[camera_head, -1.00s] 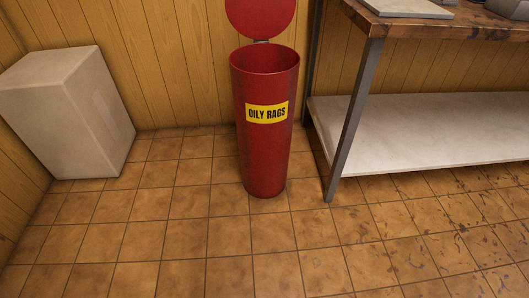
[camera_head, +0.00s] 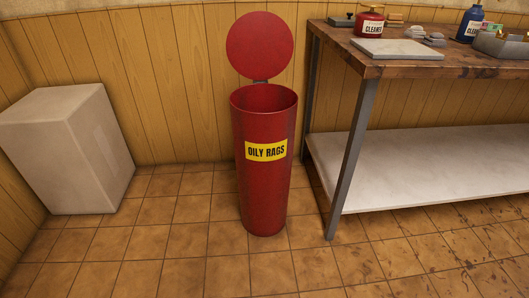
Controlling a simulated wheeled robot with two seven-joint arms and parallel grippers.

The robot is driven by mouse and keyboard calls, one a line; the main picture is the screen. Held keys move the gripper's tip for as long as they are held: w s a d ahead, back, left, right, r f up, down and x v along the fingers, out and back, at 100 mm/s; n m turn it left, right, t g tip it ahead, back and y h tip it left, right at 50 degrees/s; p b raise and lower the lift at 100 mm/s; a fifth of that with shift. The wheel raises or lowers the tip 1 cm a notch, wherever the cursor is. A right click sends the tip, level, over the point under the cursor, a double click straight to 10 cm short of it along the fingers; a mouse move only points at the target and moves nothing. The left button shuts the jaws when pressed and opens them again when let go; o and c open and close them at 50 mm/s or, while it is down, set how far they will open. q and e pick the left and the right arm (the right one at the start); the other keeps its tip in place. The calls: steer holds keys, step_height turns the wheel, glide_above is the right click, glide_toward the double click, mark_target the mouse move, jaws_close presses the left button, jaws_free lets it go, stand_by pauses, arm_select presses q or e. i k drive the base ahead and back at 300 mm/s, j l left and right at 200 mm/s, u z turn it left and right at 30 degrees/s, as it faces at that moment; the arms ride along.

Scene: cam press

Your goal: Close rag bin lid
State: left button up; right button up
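A tall red rag bin (camera_head: 262,195) stands upright on the tiled floor near the back wall. It has a yellow label (camera_head: 266,150) reading "OILY RAGS". Its round red lid (camera_head: 260,45) stands raised, hinged at the back of the rim, so the bin is open. The inside looks dark and its contents cannot be made out. Neither of my grippers is in the view.
A workbench (camera_head: 440,62) with a lower white shelf (camera_head: 430,165) stands just right of the bin. It holds a red cleaner container (camera_head: 368,22), a blue bottle (camera_head: 470,25) and a pale slab (camera_head: 397,49). A pale box (camera_head: 70,150) stands left. The floor in front is clear.

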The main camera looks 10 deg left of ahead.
mark_target(260, 45)
steer(key=i+j+z, duration=0.2)
steer(key=j, duration=0.15)
steer(key=i+j+z, duration=0.15)
steer(key=j, duration=0.2)
steer(key=i+j+z, duration=0.2)
steer(key=j, duration=0.15)
steer(key=j+z, duration=0.15)
steer(key=j, duration=0.2)
